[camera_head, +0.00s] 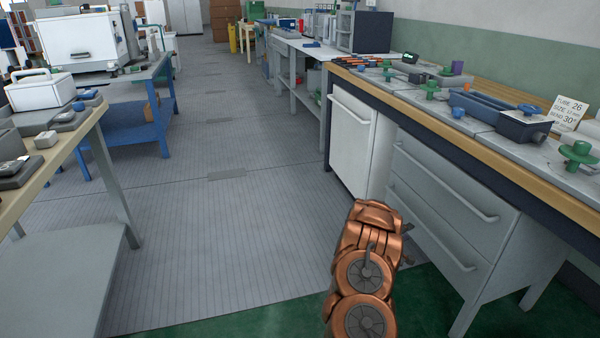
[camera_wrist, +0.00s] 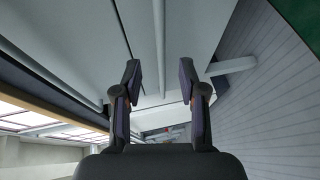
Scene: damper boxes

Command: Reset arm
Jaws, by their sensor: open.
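My gripper (camera_wrist: 160,80) shows in the wrist view with its two dark fingers apart and nothing between them. Beyond the fingers are pale grey surfaces that look like the fronts of the drawers (camera_head: 450,195). In the head view my copper-coloured arm (camera_head: 368,265) stands at the lower middle, in front of the drawer unit. The fingers cannot be made out in the head view.
A wooden-edged table (camera_head: 75,140) stands left. The grey floor (camera_head: 220,240) between is clear.

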